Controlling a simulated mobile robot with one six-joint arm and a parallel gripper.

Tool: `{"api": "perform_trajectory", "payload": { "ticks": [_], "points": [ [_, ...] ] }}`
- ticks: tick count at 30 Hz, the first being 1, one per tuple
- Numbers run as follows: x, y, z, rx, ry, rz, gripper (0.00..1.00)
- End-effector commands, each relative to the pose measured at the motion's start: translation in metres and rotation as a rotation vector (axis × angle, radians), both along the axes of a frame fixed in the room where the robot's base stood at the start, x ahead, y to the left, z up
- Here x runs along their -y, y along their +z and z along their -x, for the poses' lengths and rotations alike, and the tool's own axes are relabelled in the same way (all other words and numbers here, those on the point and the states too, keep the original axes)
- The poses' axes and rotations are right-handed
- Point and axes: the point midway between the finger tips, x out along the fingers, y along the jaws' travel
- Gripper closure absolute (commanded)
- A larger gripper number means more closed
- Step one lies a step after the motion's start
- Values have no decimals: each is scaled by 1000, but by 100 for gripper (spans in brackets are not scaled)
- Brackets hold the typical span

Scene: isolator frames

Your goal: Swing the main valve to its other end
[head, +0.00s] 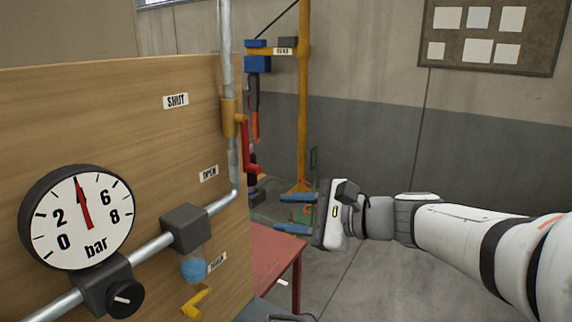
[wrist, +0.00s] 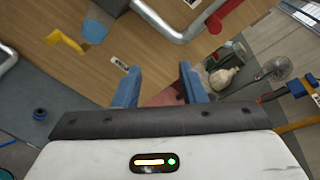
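The main valve (head: 231,117) is an orange-yellow body on the vertical grey pipe in the head view. Its red lever (head: 250,160) hangs down with its end towards the OPEN label (head: 209,173); the SHUT label (head: 176,100) is higher on the board. The red lever also shows in part at the top of the wrist view (wrist: 226,14). My gripper (head: 302,210) is to the right of and lower than the lever, apart from it. Its blue fingers are spread with nothing between them, also in the wrist view (wrist: 160,82).
A pressure gauge (head: 76,217) reads about 4 bar. A smaller valve with a blue body (head: 194,269) and yellow handle (head: 196,303) sits low on the wooden board (head: 100,120). A red table (head: 275,255) stands below my gripper. An orange post (head: 302,110) stands behind.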

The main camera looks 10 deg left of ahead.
Motion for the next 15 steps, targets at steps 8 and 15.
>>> {"api": "perform_trajectory", "payload": {
  "ticks": [8,15],
  "points": [
    [-10,51,-31,-86,-72,-267,62],
    [-37,55,-42,-91,-72,-282,62]
  ]
}}
